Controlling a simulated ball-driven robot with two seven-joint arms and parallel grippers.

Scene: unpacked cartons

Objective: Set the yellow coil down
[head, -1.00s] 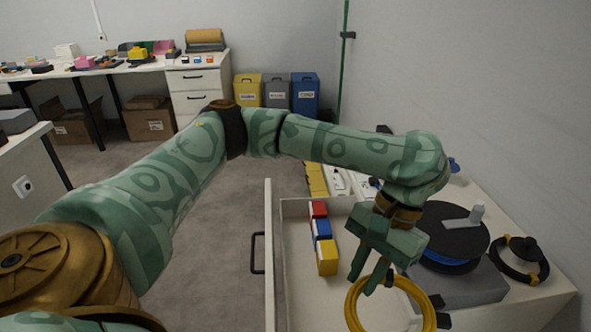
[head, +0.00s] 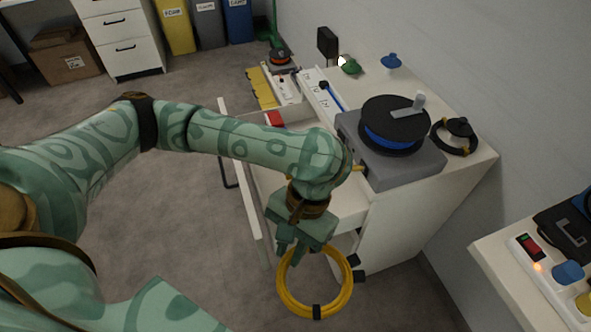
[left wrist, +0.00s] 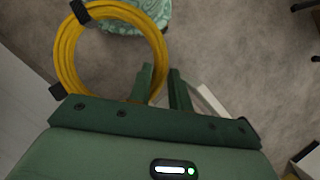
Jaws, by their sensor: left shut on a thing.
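The yellow coil (head: 346,294), a ring with black straps, hangs below my left gripper (head: 292,251) in the head view. The gripper's fingers are shut on the upper left of the ring. In the left wrist view the coil (left wrist: 66,58) shows at upper left, running to the fingers of the left gripper (left wrist: 164,82). In the head view the coil appears against the floor, at the near side of the white cabinet. My right gripper is not in view.
An open drawer (head: 258,215) lies behind my left arm, with a red box (head: 275,118) inside. Another worktop with a power strip (head: 545,270) stands at right.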

